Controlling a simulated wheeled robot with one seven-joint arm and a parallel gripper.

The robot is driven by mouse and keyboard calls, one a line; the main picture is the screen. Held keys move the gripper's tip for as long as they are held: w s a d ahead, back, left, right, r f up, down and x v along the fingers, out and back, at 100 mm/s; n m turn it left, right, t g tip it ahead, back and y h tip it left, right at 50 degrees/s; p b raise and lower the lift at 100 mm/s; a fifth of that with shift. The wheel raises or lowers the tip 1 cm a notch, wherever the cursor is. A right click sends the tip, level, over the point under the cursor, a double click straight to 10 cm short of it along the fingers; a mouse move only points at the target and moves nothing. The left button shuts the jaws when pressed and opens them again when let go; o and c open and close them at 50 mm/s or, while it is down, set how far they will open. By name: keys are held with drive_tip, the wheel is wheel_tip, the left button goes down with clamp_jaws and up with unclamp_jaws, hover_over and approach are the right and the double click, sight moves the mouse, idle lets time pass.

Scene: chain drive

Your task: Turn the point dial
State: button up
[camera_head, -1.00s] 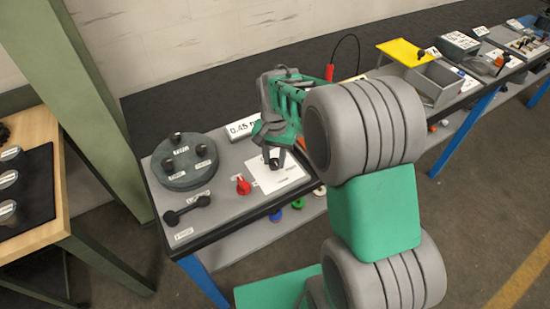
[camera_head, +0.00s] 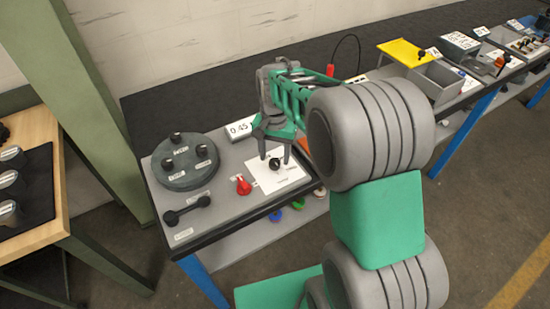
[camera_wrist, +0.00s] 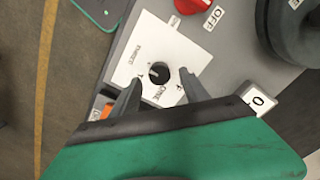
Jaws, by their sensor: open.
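The point dial (camera_head: 275,163) is a small round black knob with a pale pointer line. It sits on a white labelled plate (camera_head: 289,178) on the grey bench. In the wrist view the dial (camera_wrist: 159,73) lies just beyond and between my two fingertips, on the plate (camera_wrist: 145,45). My gripper (camera_head: 273,156) is open and points down over the plate, its fingers on either side of the dial in the head view. Nothing is between the fingers except the dial ahead of them; I cannot tell whether a finger touches it.
A red knob (camera_head: 243,185) with an OFF label stands left of the plate. Farther left are a round grey base with black knobs (camera_head: 187,178) and a black bar-shaped handle (camera_head: 188,209). A 0.45 sign (camera_head: 240,129) stands behind. Bins and a yellow lid (camera_head: 402,51) are at right.

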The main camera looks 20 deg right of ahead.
sight(274, 159)
wheel_tip(274, 159, up, 6)
drive_tip(key=shift+f, duration=0.1)
idle(0.4)
drive_tip(key=shift+w+f+n+t, duration=0.1)
drive_tip(key=shift+w+n+t, duration=0.3)
drive_tip(key=shift+n, duration=0.7)
drive_tip(key=s+f+n, duration=0.1)
drive_tip(key=s+f, duration=0.1)
drive_tip(key=s+f+n+g, duration=0.1)
drive_tip(key=s+f, duration=0.2)
drive_tip(key=shift+s+f+n, duration=0.2)
drive_tip(key=shift+n, duration=0.2)
drive_tip(key=s+r+n+t, duration=0.1)
drive_tip(key=s+r, duration=0.1)
drive_tip(key=s, duration=0.9)
wheel_tip(274, 159, up, 6)
drive_tip(key=t, duration=0.2)
drive_tip(key=shift+t, duration=0.4)
drive_tip(key=shift+w+a, duration=0.1)
